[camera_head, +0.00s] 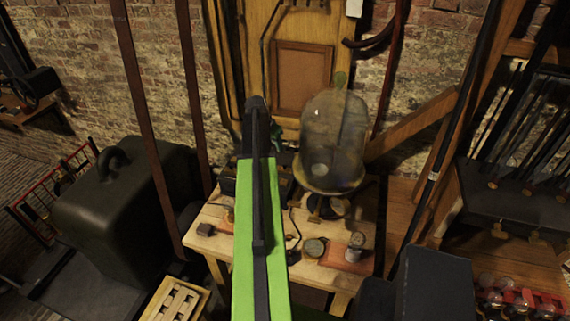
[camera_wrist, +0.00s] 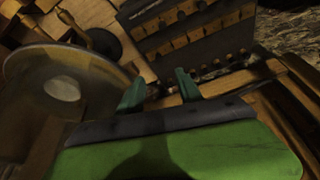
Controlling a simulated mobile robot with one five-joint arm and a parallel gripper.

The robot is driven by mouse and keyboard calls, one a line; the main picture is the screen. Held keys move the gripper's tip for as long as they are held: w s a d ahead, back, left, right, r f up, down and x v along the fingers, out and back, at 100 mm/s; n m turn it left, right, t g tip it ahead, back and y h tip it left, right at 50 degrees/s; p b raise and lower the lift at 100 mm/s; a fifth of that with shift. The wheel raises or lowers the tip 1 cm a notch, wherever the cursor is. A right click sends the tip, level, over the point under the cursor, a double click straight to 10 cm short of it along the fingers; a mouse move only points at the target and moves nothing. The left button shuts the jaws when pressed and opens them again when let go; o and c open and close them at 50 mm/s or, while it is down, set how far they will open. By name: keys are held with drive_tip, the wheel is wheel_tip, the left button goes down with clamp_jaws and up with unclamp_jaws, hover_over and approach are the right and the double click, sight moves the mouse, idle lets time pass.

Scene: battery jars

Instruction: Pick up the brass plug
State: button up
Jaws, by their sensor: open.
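My gripper (camera_wrist: 160,90) shows in the wrist view as two dark green fingers standing apart, with nothing between them. In the head view my green and black arm reaches up over the wooden table and hides part of it. I cannot single out the brass plug with certainty. Small metal pieces stand on the table right of my arm in the head view: a round brass-rimmed piece (camera_head: 315,247) and a small upright cylinder (camera_head: 357,240). My gripper is not touching either.
A tall glass bell jar (camera_head: 334,140) stands at the table's back right. A dark green case (camera_head: 112,215) stands left of the table. A dark rack (camera_head: 515,205) with hanging brass pieces is at the right. A dark box (camera_head: 435,285) is at the front right.

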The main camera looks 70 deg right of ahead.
drive_tip(key=s, duration=0.1)
drive_tip(key=b, duration=1.2)
hover_over(285, 164)
drive_tip(key=a, duration=0.3)
wheel_tip(285, 164, down, 11)
drive_tip(key=shift+w+d+f, duration=0.15)
drive_tip(key=shift+w+d, duration=0.05)
drive_tip(key=b+x, duration=0.4)
drive_tip(key=x, duration=0.1)
drive_tip(key=shift+d+f, duration=0.1)
drive_tip(key=shift+f, duration=0.1)
drive_tip(key=shift+r, duration=0.2)
clamp_jaws()
